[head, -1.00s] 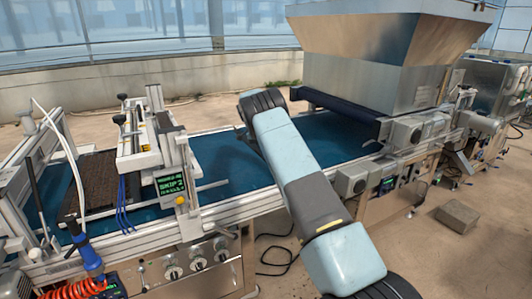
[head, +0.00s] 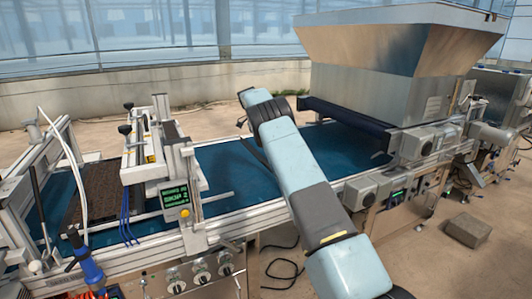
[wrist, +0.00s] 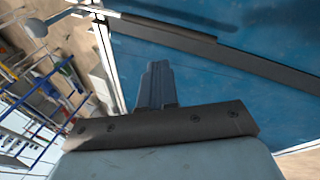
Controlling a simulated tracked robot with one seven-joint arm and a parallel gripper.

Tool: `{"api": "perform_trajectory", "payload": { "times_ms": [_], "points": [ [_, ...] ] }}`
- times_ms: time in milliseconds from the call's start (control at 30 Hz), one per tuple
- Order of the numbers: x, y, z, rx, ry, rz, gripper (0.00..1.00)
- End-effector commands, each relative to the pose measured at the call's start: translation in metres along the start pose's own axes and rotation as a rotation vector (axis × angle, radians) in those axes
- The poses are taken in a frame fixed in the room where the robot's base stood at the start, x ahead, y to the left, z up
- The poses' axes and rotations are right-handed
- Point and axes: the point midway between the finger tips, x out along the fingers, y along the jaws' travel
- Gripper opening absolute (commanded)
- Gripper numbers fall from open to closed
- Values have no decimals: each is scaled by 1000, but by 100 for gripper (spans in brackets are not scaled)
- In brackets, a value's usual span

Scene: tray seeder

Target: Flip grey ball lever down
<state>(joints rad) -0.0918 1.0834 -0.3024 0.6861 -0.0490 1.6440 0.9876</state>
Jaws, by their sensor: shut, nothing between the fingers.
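A grey ball on a thin rod (wrist: 37,27) shows at the upper left of the wrist view, beside the pale machine rail. A pale ball-ended lever (head: 36,267) stands at the lower left of the head view; I cannot tell if it is the same one. My gripper (wrist: 157,72) is shut and empty, its fingers over the blue belt in the wrist view, apart from the grey ball and to its right. In the head view my arm reaches out over the belt, and its fingers cannot be made out clearly.
The blue belt (head: 228,168) runs under a large metal hopper (head: 385,82) at the right. A frame with a green-lettered display (head: 174,196) and a dark tray (head: 98,190) stand left. A blue-handled tool (head: 86,262) is at the near left. A block (head: 468,230) lies on the floor.

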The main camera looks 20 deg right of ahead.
Motion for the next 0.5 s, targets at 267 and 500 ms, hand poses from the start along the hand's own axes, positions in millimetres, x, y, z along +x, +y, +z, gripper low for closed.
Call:
{"api": "perform_trajectory", "payload": {
  "times_ms": [267,500],
  "points": [
    [-21,-2,3,-1,0,0,0],
    [-24,-2,5,-4,1,-1,0]
  ]
}}
